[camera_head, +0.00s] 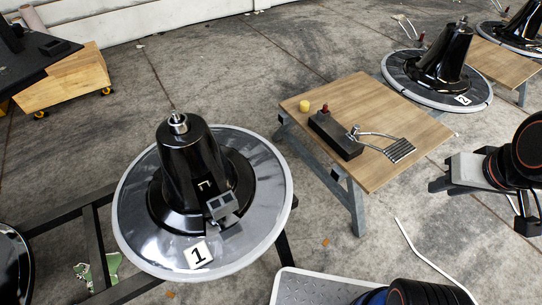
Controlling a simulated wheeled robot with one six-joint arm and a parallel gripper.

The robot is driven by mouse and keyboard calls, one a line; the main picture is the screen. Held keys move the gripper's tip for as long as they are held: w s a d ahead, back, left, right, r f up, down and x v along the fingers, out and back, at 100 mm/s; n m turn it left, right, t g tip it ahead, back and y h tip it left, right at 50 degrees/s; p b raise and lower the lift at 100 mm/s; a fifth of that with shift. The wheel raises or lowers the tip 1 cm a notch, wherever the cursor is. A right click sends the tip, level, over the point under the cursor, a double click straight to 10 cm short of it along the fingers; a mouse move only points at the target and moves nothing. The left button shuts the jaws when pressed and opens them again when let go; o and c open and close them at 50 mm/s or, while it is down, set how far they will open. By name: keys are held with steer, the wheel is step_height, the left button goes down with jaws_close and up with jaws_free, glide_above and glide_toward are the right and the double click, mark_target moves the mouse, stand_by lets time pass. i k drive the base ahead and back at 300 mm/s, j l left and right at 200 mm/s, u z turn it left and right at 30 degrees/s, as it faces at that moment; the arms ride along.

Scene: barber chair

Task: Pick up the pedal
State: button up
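The metal pedal (400,150) has a ribbed plate and thin bent rods. It lies on the right part of a wooden-topped table (375,95), with its rods reaching toward a black box (335,135) with a red knob. Whether the rods are joined to the box is unclear. My arm is at the right edge, and its end, my gripper (438,184), appears as a grey block with dark parts, right of the table and apart from the pedal. Its fingers are too small and unclear to judge.
A black chair base marked 1 (265,235) stands left of the table, with a small metal bracket (222,205) on it. Base 2 (470,100) stands behind right. A wooden cart (65,85) is back left.

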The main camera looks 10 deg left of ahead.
mark_target(402, 148)
steer(key=u, duration=1.45)
steer(key=z, duration=1.5)
steer(key=i+l+u, duration=0.15)
steer(key=l+u, duration=0.3)
steer(key=l, duration=0.35)
steer(key=l+u, duration=0.45)
steer(key=l, duration=0.35)
